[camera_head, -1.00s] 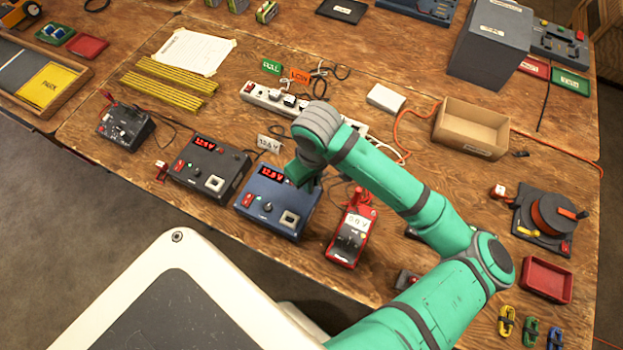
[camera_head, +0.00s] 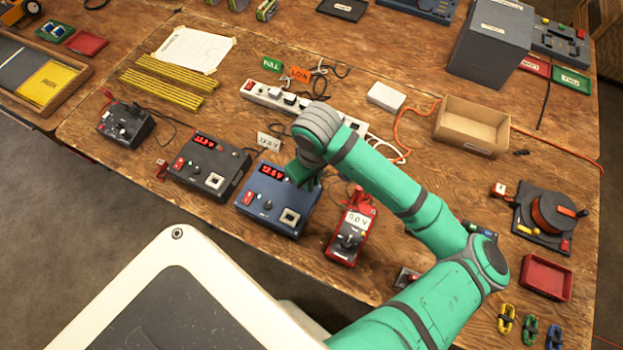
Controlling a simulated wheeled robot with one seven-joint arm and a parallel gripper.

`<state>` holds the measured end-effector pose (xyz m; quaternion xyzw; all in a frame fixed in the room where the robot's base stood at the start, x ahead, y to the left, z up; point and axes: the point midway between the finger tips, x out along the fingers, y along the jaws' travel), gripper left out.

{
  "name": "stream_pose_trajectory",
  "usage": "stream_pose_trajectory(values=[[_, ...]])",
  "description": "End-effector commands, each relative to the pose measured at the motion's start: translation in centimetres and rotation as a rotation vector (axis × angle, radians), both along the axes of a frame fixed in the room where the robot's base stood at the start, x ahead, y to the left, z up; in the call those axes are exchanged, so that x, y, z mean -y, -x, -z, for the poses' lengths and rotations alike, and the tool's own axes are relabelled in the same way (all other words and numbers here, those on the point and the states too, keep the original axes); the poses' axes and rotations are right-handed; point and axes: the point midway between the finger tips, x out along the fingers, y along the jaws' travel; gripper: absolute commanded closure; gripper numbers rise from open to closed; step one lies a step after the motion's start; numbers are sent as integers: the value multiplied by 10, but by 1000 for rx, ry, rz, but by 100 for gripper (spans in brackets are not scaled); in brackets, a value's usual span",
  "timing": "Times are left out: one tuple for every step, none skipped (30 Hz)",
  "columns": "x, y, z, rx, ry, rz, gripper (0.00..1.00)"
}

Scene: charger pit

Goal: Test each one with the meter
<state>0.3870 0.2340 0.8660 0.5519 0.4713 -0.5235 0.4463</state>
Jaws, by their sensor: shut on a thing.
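The red meter (camera_head: 341,254) lies on the bench and its white display seems to read 0.0 V. The blue charger (camera_head: 262,222) left of it shows red digits, about 12.6. The dark charger (camera_head: 228,174) also has lit red digits. A smaller dark unit (camera_head: 122,126) stands at the left. My gripper (camera_head: 307,182) is low at the blue charger's upper right corner, pointing down. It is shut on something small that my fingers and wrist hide. I cannot tell whether it touches the charger.
A power strip (camera_head: 270,98) with cables and an open cardboard box (camera_head: 472,127) lie behind my arm. A cable reel (camera_head: 548,214) and a red tray (camera_head: 547,278) are at the right. Yellow rods (camera_head: 165,90) lie at the back left.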

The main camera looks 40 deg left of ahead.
Motion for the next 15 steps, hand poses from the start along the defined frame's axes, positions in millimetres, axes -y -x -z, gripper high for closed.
stream_pose_trajectory(values=[[0, 0, 0, 0, 0, 0, 100], [0, 0, 0, 0, 0, 0, 100], [0, 0, 0, 0, 0, 0, 100], [0, 0, 0, 0, 0, 0, 100], [0, 0, 0, 0, 0, 0, 100], [0, 0, 1, 0, 0, 0, 100], [0, 0, 1, 0, 0, 0, 100], [0, 0, 1, 0, 0, 0, 100], [0, 0, 2, 0, 0, 0, 100], [0, 0, 2, 0, 0, 0, 100], [0, 0, 2, 1, 0, 1, 100], [0, 0, 3, 1, 0, 1, 100], [0, 0, 3, 1, 0, 1, 100], [0, 0, 3, 1, 0, 1, 100], [0, 0, 4, 1, 0, 1, 100]])
